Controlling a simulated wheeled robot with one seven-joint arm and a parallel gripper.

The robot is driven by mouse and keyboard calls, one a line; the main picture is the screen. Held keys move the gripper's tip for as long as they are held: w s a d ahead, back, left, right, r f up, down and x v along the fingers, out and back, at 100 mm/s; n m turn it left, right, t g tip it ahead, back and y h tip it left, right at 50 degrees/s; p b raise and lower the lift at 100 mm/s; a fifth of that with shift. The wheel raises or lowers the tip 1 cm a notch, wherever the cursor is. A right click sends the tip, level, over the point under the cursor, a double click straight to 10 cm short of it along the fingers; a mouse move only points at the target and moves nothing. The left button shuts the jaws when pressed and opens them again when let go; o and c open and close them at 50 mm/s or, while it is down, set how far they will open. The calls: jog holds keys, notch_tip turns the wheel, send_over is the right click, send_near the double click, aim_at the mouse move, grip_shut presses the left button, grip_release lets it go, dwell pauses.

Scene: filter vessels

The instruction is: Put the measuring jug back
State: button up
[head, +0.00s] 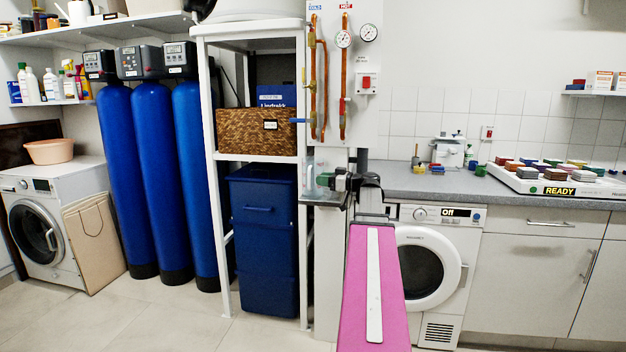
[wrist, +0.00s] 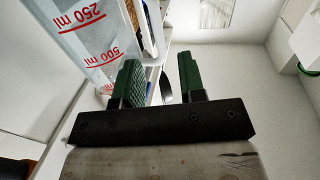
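The measuring jug (head: 309,176) is clear with red marks. In the head view it stands on a small grey ledge (head: 322,198) beside the white rack, partly hidden by my gripper. In the wrist view the jug (wrist: 85,40) fills the upper left, its "250 ml" and "500 ml" marks upside down. My gripper (head: 333,181) is just right of the jug in the head view. In the wrist view its green fingers (wrist: 160,82) are apart, with the jug to the left, beyond the left finger. I see nothing clearly held between them. Whether the left finger touches the jug cannot be told.
Pipes with gauges (head: 343,40) and a tap rise above the ledge. The white rack (head: 301,230) holds a wicker basket (head: 240,130) and a blue bin (head: 262,240). A grey worktop (head: 440,186) with a colour-block tray (head: 560,190) lies to the right.

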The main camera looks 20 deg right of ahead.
jog(key=v, duration=0.6)
jog(key=s+a+f+m+g+h, duration=0.2)
jog(key=a+f+m+g+h, duration=0.4)
jog(key=a+f, duration=1.5)
jog(key=s+a+f+m+g+h, duration=0.1)
jog(key=s+a+f+g+h, duration=0.1)
jog(key=s+f, duration=0.3)
jog(key=s+a+f+m+g+h, duration=0.1)
jog(key=s+a+f+g+h, duration=0.1)
jog(key=s+a+f, duration=0.3)
jog(key=s+a+f+m+g+h, duration=0.1)
jog(key=s+a+f, duration=0.3)
jog(key=f, duration=0.7)
jog(key=shift+s+g+h, duration=0.5)
jog(key=shift+g+h, duration=0.4)
jog(key=shift+a, duration=0.1)
